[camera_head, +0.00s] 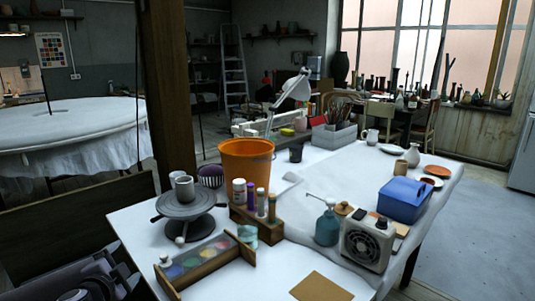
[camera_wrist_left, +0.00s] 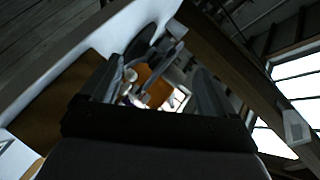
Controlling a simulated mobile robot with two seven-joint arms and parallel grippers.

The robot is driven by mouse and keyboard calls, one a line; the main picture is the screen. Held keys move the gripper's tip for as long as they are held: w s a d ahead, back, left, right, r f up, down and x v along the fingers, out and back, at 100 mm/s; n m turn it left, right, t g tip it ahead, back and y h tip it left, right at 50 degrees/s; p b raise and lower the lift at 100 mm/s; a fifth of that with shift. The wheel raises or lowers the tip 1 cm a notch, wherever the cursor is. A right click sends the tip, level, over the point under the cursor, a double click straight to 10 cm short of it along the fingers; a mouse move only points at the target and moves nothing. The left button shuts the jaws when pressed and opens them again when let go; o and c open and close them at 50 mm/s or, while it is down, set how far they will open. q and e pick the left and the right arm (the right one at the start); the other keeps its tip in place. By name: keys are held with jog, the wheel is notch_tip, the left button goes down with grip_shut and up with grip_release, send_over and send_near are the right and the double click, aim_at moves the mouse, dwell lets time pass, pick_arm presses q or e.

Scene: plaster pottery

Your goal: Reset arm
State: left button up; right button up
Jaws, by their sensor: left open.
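My left gripper (camera_head: 108,279) is at the lower left corner of the head view, beside the near left edge of the white work table (camera_head: 125,240). It is partly cut off by the frame. In the left wrist view, the left gripper (camera_wrist_left: 157,82) has its two dark fingers spread apart with nothing held between them. Beyond the fingers the orange bucket (camera_wrist_left: 158,92) and a grey round stand (camera_wrist_left: 140,45) show, small and dim. My right gripper is in neither view.
On the table stand a grey turntable (camera_head: 186,205) with a cup, an orange bucket (camera_head: 246,165), a wooden paint box (camera_head: 205,262), a teal pump bottle (camera_head: 327,228), a small heater (camera_head: 367,245) and a blue box (camera_head: 404,200). A wooden post (camera_head: 172,90) rises behind the table's left side.

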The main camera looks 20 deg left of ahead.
pick_arm(q)
jog(key=s+d+f+m+g+h, duration=0.35)
jog(key=s+d+f+h, duration=0.35)
jog(key=s+d+f, duration=0.75)
jog(key=s+d+f+n+h, duration=0.1)
jog(key=s+d+f+n, duration=0.1)
jog(key=d+n, duration=0.45)
jog(key=s+d+f+n, duration=0.1)
jog(key=d+f+n, duration=0.15)
jog(key=d, duration=0.75)
jog(key=shift+t, duration=0.35)
jog(key=r+p, duration=0.4)
jog(key=shift+a+r, duration=0.2)
jog(key=shift+r, duration=0.15)
